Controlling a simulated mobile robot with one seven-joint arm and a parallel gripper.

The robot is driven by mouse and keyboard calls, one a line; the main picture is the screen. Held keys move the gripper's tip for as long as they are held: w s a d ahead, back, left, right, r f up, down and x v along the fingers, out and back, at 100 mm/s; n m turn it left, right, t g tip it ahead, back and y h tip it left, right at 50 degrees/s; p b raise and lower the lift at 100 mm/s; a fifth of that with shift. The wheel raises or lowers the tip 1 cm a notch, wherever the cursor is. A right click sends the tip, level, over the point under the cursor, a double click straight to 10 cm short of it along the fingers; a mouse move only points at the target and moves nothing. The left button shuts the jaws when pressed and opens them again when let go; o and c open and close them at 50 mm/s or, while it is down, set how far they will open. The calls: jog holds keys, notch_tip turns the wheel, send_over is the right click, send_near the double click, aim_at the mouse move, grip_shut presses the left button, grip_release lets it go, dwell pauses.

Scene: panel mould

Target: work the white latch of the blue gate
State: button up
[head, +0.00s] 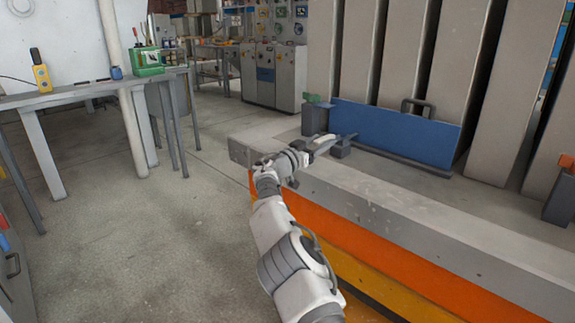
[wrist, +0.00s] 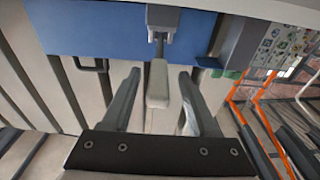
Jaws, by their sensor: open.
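The blue gate (head: 395,132) stands upright on the grey ledge in the head view, with a dark handle (head: 417,104) on its top edge. In the wrist view the gate (wrist: 85,30) fills the upper left. The white latch (wrist: 158,88) is a pale bar on a dark stem below a grey bracket (wrist: 163,20). My gripper (wrist: 159,74) is open, with one dark finger on each side of the latch and a visible gap to each. In the head view my gripper (head: 326,143) is at the gate's left end, and the latch is hard to separate from the fingers there.
A dark block (head: 315,119) with a green top stands at the gate's left end. Tall grey panels (head: 410,50) rise behind the gate. A concrete ledge (head: 400,215) with an orange side runs in front. A table (head: 90,92) stands left; the floor between is clear.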

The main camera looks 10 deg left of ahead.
jog(key=p+v, duration=0.2)
jog(key=v, duration=1.3)
jog(key=shift+d, duration=0.1)
